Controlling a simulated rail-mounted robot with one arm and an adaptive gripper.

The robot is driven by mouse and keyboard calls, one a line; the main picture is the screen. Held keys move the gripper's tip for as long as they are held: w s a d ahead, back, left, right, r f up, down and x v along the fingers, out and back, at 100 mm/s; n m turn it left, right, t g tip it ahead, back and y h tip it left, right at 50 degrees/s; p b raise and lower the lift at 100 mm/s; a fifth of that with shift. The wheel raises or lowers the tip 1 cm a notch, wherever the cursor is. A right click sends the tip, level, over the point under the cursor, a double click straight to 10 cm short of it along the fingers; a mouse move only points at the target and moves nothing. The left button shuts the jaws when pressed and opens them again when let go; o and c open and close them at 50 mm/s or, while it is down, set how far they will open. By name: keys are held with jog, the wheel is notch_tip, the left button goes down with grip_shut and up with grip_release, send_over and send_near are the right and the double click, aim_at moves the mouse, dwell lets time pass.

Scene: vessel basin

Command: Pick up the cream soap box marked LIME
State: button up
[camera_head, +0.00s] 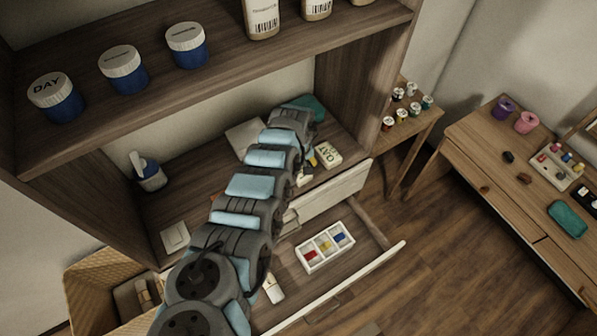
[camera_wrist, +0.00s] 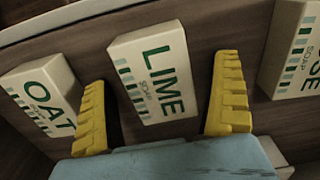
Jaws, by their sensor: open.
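The cream soap box marked LIME (camera_wrist: 152,77) lies on the dark wood surface in the middle of the wrist view, its green lettering facing the camera. My gripper (camera_wrist: 162,80) is open, with one yellow finger on each side of the LIME box; I cannot tell whether they touch it. A cream box marked OAT (camera_wrist: 44,93) lies to the left, beyond the left finger, and also shows in the head view (camera_head: 327,154). Another cream soap box (camera_wrist: 297,55), its name partly cut off to "SE", lies to the right. In the head view my arm hides the LIME box.
A teal item (camera_head: 306,106) lies behind my wrist on the shelf. Below, an open drawer holds a white divided tray (camera_head: 325,247). An upper shelf board (camera_head: 215,68) hangs over the space.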

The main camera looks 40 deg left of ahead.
jog(key=shift+f, duration=0.1)
jog(key=c, duration=1.3)
